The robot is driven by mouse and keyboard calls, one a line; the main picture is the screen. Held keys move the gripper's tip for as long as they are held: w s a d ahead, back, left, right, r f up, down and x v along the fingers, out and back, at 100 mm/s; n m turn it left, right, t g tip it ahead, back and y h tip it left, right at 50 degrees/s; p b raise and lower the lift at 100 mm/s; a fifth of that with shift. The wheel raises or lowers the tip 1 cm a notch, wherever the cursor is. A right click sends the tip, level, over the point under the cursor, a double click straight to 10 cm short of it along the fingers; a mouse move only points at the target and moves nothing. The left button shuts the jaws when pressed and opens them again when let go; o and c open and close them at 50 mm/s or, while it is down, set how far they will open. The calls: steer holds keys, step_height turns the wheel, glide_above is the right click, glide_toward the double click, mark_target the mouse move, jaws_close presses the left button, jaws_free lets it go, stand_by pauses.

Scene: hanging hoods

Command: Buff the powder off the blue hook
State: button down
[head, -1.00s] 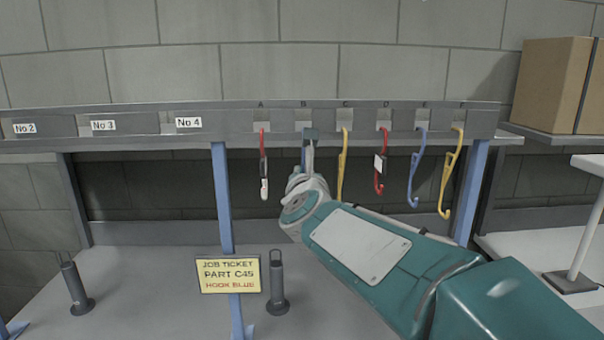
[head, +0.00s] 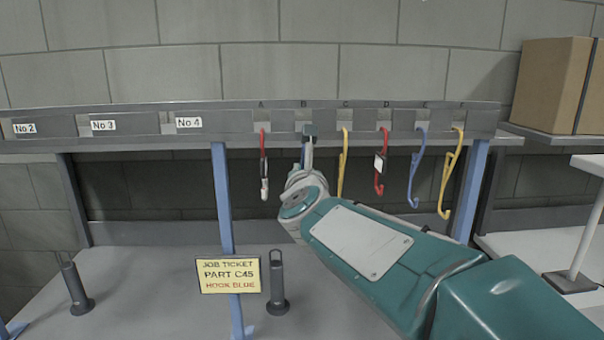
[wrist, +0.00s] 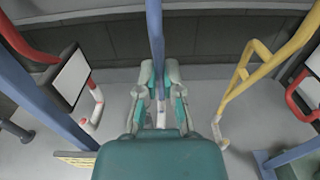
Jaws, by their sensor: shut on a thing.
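The blue hook at place B shows in the wrist view (wrist: 155,40) as an upright blue bar between my fingers. The hook's lower end is mostly hidden by my gripper and wrist. Another blue hook (head: 416,170) hangs at E, clear of my arm.
A red hook (head: 263,165) hangs at A and a yellow one (head: 342,165) at C, close on either side. A tagged red hook (head: 380,170) and another yellow hook (head: 450,175) hang farther right. A job ticket (head: 230,276) reads PART C45, HOOK BLUE. A cardboard box (head: 545,85) stands right.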

steer(key=shift+r, duration=1.1)
steer(key=shift+s, duration=0.15)
steer(key=shift+s, duration=1.7)
steer(key=s, duration=1)
steer(key=shift+r, duration=0.2)
